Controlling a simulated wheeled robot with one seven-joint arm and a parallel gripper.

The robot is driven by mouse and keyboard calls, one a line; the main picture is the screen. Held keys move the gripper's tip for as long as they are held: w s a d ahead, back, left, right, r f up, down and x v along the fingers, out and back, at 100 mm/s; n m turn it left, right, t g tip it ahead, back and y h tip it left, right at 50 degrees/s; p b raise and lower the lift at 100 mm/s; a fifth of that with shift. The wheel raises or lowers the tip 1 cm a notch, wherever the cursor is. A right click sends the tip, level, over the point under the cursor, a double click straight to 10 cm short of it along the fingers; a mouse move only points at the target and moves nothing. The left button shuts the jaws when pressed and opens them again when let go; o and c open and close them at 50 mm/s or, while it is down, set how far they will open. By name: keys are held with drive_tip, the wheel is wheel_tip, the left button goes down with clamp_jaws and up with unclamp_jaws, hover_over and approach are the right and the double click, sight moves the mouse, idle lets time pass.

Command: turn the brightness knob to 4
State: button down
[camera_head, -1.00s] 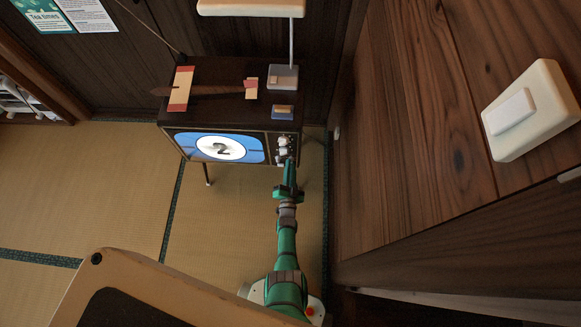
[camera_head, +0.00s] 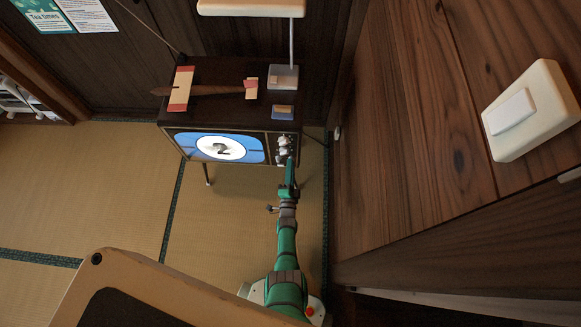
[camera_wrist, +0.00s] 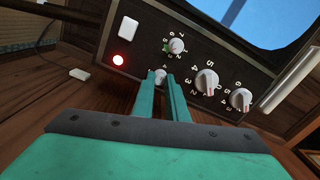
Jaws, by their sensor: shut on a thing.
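The television (camera_head: 193,152) has a lit screen showing a 2. Its knob panel is at the right of its front, partly hidden by my arm. In the wrist view the panel (camera_wrist: 130,72) appears tilted, with several white knobs and numbers around them. My gripper (camera_head: 290,161) is at the panel. In the wrist view its two green fingers are shut on a small white knob (camera_wrist: 160,75), whose lower part and pointer they hide. A 4 seems to show left of it. Other knobs are a small one (camera_wrist: 176,45), a larger one (camera_wrist: 207,82) and one further right (camera_wrist: 240,98). I cannot read which is brightness.
A red light (camera_wrist: 118,60) and a white switch (camera_wrist: 128,28) are on the panel's left. A wooden cabinet (camera_head: 420,150) stands close on the right. Tatami floor (camera_head: 110,190) is clear on the left.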

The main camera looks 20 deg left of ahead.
drive_tip(key=shift+s+f, duration=0.1)
idle(0.3)
drive_tip(key=c, duration=1.7)
unclamp_jaws()
drive_tip(key=shift+c, duration=0.2)
drive_tip(key=v, duration=1)
drive_tip(key=shift+s, duration=0.35)
drive_tip(key=shift+s+d, duration=0.1)
drive_tip(key=s+d+r+n+h, duration=0.1)
drive_tip(key=s+d+r+n, duration=0.25)
drive_tip(key=s+r, duration=0.4)
drive_tip(key=s+d+r+n+g+h, duration=0.1)
drive_tip(key=s+d+r+n+h, duration=0.1)
drive_tip(key=s+d+r, duration=0.35)
drive_tip(key=s+d+r+n+h, duration=0.1)
drive_tip(key=s+d+r+n, duration=0.1)
drive_tip(key=s+r, duration=0.65)
wheel_tip(320, 180, up, 16)
drive_tip(key=s+d+n+g+h, duration=0.1)
drive_tip(key=s+d+n, duration=0.1)
drive_tip(key=n, duration=0.1)
drive_tip(key=shift+s+d+r+n, duration=0.2)
drive_tip(key=shift+s+d+n, duration=0.1)
drive_tip(key=shift+d+n, duration=0.05)
